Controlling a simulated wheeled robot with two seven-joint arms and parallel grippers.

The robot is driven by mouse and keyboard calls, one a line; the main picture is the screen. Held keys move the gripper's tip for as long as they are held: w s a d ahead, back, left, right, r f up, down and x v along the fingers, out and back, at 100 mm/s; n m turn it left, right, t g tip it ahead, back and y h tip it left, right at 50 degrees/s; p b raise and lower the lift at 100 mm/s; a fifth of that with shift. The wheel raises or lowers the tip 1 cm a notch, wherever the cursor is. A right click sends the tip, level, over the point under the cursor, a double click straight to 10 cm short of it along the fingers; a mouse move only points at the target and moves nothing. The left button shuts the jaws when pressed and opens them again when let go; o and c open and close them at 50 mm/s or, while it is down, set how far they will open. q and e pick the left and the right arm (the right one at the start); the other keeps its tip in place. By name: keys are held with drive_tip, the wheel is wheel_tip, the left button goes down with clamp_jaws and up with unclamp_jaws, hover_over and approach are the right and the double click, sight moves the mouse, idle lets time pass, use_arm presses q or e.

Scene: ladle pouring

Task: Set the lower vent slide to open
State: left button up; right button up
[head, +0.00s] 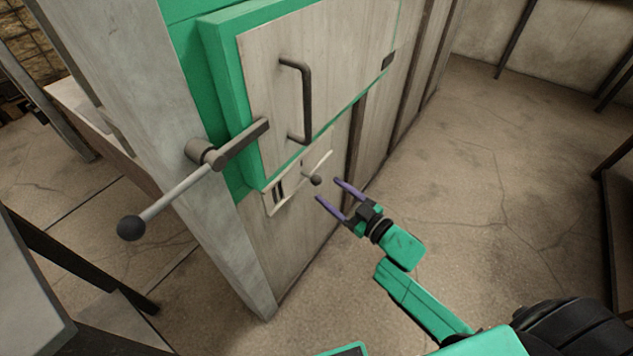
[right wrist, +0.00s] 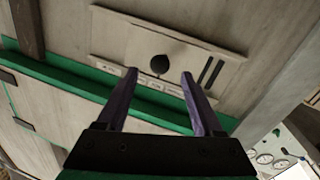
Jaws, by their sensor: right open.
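The lower vent slide is a pale plate (head: 284,191) low on the furnace front, below the door. Its dark round knob (head: 316,180) sticks out, and dark slots (head: 278,191) show at the plate's left end. In the right wrist view the knob (right wrist: 160,64) appears between and beyond the two fingertips, with the slots (right wrist: 211,71) to its right. My right gripper (head: 328,190) is open and empty, its purple fingers pointing at the knob from a short distance. Whether a finger touches the knob cannot be told. My left gripper is not in view.
Above the vent is the furnace door (head: 270,80) with a dark handle (head: 306,100). A lever with a black ball (head: 131,228) juts out at the left. The floor (head: 500,150) to the right is clear. A dark table (head: 40,290) stands at lower left.

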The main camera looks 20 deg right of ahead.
sight(317, 178)
drive_tip(key=x, duration=0.6)
drive_tip(key=shift+b, duration=0.3)
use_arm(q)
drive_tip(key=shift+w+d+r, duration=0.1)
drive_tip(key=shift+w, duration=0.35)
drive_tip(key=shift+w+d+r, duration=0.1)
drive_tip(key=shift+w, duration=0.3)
use_arm(e)
drive_tip(key=shift+c, duration=0.2)
clamp_jaws()
drive_tip(key=shift+w, duration=0.1)
